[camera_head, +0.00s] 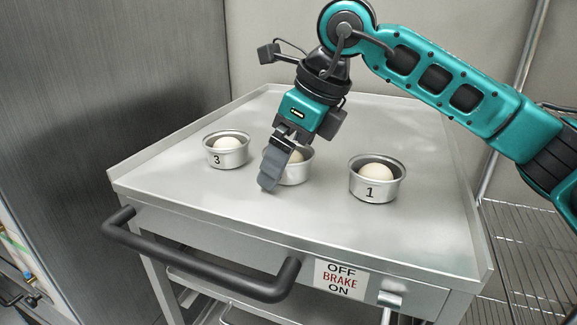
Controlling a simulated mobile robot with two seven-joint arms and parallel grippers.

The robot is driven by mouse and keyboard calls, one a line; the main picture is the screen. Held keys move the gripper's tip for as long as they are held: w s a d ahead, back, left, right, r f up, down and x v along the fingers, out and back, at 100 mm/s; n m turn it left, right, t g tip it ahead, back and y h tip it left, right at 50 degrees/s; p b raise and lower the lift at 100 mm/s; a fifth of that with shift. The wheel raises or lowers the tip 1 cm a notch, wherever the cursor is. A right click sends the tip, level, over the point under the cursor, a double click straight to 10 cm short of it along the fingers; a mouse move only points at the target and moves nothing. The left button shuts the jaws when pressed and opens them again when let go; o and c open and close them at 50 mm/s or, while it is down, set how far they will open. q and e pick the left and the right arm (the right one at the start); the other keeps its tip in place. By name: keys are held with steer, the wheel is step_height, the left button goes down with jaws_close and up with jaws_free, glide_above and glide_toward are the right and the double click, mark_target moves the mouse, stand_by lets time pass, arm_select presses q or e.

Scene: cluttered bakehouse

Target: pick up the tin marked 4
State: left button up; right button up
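Three round metal tins, each holding a pale dough ball, stand on the steel cart top. The tin marked 3 (227,157) is at the left and the tin marked 1 (374,190) at the right. The middle tin (297,175) is partly hidden behind my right gripper (269,180), and no number shows on it. No 4 can be read on any tin. My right gripper points down in front of the middle tin, its fingers seen edge-on. Whether they are open, or touch the tin, I cannot tell. My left gripper is out of view.
The cart top (300,218) is otherwise clear and has a raised rim. A dark handle (200,258) runs along its front, beside a brake label (340,279). A dark metal panel (110,80) stands at the left, a wire rack (530,255) at the right.

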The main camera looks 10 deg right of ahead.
steer(key=c, duration=0.9)
steer(key=shift+r, duration=0.1)
